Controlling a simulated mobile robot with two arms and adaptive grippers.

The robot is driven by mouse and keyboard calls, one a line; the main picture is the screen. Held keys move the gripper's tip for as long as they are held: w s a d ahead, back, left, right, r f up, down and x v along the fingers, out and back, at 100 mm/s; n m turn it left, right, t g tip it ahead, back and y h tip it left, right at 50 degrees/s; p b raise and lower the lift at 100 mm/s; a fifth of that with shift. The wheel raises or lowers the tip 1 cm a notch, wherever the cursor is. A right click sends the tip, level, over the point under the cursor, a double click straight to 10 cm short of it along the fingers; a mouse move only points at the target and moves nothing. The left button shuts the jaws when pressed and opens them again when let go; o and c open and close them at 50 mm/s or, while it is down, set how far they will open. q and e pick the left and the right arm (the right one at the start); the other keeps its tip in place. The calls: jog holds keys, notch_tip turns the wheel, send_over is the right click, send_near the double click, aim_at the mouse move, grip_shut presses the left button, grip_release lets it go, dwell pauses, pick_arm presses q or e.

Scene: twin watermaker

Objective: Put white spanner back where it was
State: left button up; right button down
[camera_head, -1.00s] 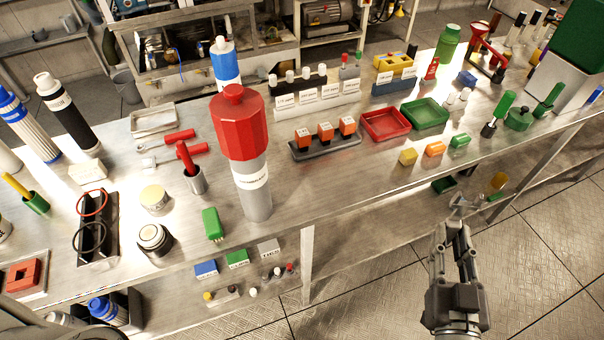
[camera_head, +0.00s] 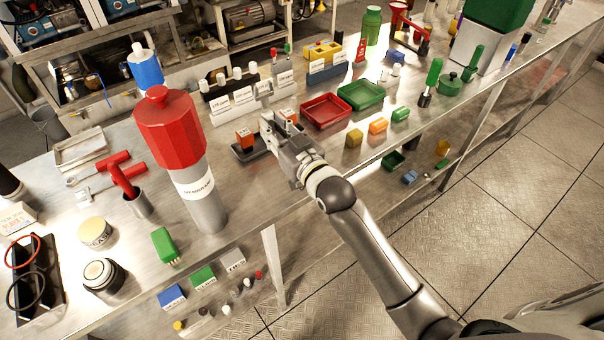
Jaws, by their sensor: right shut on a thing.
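My right gripper (camera_head: 270,122) reaches in from the lower right over the bench, above the dark holder with the orange blocks. It is shut on a small pale grey-white piece, which looks like the white spanner (camera_head: 263,90). Its forked head sticks up beyond the fingertips, in front of the white-labelled rack. The rest of it is hidden by the fingers. I cannot tell whether it touches the rack. My left gripper is not in view.
The dark holder (camera_head: 246,153) with orange blocks (camera_head: 244,138) is partly covered by my gripper. A red tray (camera_head: 326,112) and green tray (camera_head: 360,95) are to the right. A tall red-topped cylinder (camera_head: 205,196) stands left.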

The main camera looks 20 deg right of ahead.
aim_at(269, 92)
jog(key=w+r+b, duration=0.1)
jog(key=w+r, duration=0.3)
jog(key=w, duration=0.5)
jog(key=shift+y, duration=0.3)
jog(key=s+d+f+p, duration=0.1)
jog(key=s+d+f, duration=0.1)
jog(key=s+f, duration=0.2)
jog(key=s+d+f+p, duration=0.2)
jog(key=s+f, duration=0.2)
jog(key=s+d+f+p, duration=0.1)
jog(key=s+d+f, duration=0.2)
jog(key=s+f, duration=0.1)
jog(key=shift+s+f, duration=0.15)
jog(key=shift+f, duration=0.3)
jog(key=shift+f, duration=0.15)
jog(key=c, duration=1.3)
grip_release()
jog(key=shift+o, duration=0.2)
